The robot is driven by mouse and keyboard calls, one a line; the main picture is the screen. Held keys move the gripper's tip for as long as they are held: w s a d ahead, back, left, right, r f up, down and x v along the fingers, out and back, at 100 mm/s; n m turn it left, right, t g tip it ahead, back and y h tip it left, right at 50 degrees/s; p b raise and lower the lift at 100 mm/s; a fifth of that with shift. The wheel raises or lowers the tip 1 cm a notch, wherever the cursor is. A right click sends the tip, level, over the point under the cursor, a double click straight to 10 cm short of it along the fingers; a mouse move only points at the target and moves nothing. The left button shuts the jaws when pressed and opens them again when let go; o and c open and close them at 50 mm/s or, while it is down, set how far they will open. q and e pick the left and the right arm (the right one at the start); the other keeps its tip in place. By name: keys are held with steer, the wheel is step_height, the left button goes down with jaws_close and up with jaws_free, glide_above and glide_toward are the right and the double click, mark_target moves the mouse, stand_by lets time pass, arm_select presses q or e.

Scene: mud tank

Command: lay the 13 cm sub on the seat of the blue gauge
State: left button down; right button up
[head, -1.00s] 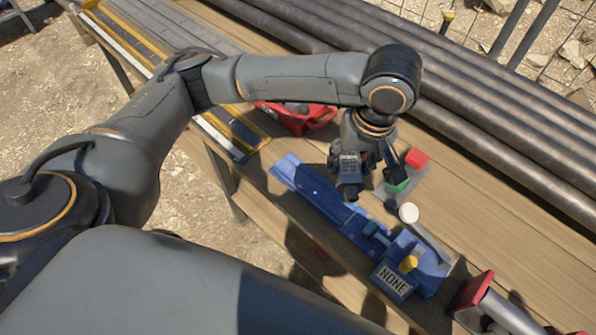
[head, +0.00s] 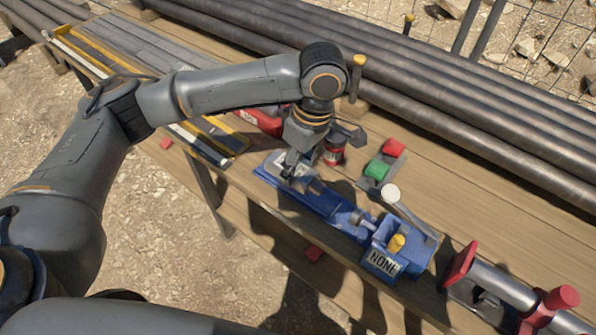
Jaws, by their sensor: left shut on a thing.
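The blue gauge (head: 330,206) lies lengthwise on the wooden bench. Its right end has a block with a yellow knob (head: 396,243) and a plate reading NONE (head: 383,262). A grey plunger (head: 361,219) points left along its bed. My left gripper (head: 294,174) is pointed down at the gauge's left part and is shut on a small grey-brown piece (head: 314,186), which looks like the sub. The fingers hide much of it, and I cannot tell whether it touches the seat. My right gripper is not in view.
A red and black can (head: 334,151) stands behind my left gripper. A box with red and green buttons (head: 384,161) and a white-knobbed lever (head: 391,193) are behind the gauge. A red-ended fixture (head: 500,287) stands right. Long pipes (head: 440,95) line the back.

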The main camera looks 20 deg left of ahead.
mark_target(299, 163)
arm_select(q)
steer(key=w+f, duration=0.1)
steer(key=f, duration=0.1)
steer(key=w+a+f, duration=0.1)
steer(key=w+f, duration=0.3)
steer(key=shift+w+a+f, duration=0.1)
steer(key=shift+w+a, duration=0.15)
steer(key=shift+a, duration=0.05)
steer(key=shift+f, duration=1.5)
steer(key=shift+f+p, duration=0.35)
steer(key=c, duration=0.6)
jaws_free()
steer(key=shift+r+b, duration=0.35)
steer(key=shift+r, duration=0.1)
steer(key=r, duration=0.4)
steer(key=d+r, duration=0.1)
steer(key=r, duration=0.2)
steer(key=d+r, duration=0.1)
steer(key=r, duration=0.3)
steer(key=shift+w+r, duration=0.3)
